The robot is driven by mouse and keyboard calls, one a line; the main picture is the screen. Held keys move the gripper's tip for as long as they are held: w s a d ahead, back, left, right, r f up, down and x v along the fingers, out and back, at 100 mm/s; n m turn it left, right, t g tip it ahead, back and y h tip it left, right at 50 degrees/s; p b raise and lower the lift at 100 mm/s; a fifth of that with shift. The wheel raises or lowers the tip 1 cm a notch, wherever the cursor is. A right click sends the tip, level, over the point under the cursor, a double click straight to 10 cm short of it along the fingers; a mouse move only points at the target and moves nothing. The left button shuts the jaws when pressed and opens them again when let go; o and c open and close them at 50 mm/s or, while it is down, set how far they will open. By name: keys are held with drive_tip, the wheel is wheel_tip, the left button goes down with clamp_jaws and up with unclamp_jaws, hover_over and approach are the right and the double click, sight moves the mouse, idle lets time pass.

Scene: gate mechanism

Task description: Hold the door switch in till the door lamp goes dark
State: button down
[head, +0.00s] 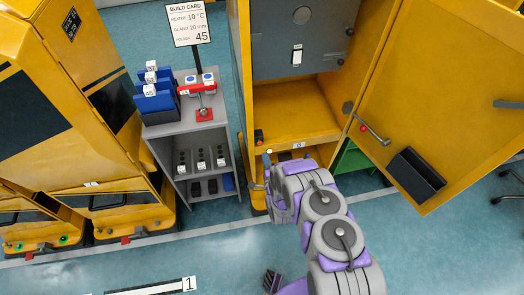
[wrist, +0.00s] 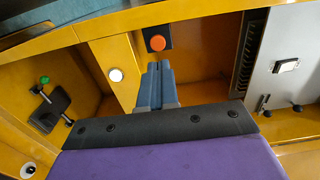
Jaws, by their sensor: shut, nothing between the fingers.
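An orange round button on a black housing (wrist: 157,43) sits inside the yellow cabinet in the wrist view; it looks like the door switch. The black housing also shows small in the head view (head: 259,136). A bright white round disc (wrist: 115,75), perhaps the door lamp, is on the yellow post left of it. My gripper (wrist: 154,66) is shut and empty, its blue fingertips just below the button in the picture. I cannot tell whether they touch it. In the head view my gripper (head: 267,162) is at the cabinet's lower left, partly hidden by my arm.
The yellow cabinet door (head: 440,100) stands open to the right, with a red-tipped lever (head: 374,134) and a black box (head: 416,174) on it. A grey shelf unit (head: 190,133) stands left. A grey panel (wrist: 290,85) with a white switch is at right in the wrist view.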

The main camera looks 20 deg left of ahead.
drive_tip(key=p+v, duration=0.2)
drive_tip(key=v, duration=0.4)
drive_tip(key=shift+s+f, duration=0.15)
drive_tip(key=shift+d, duration=0.25)
drive_tip(key=shift+a, duration=0.15)
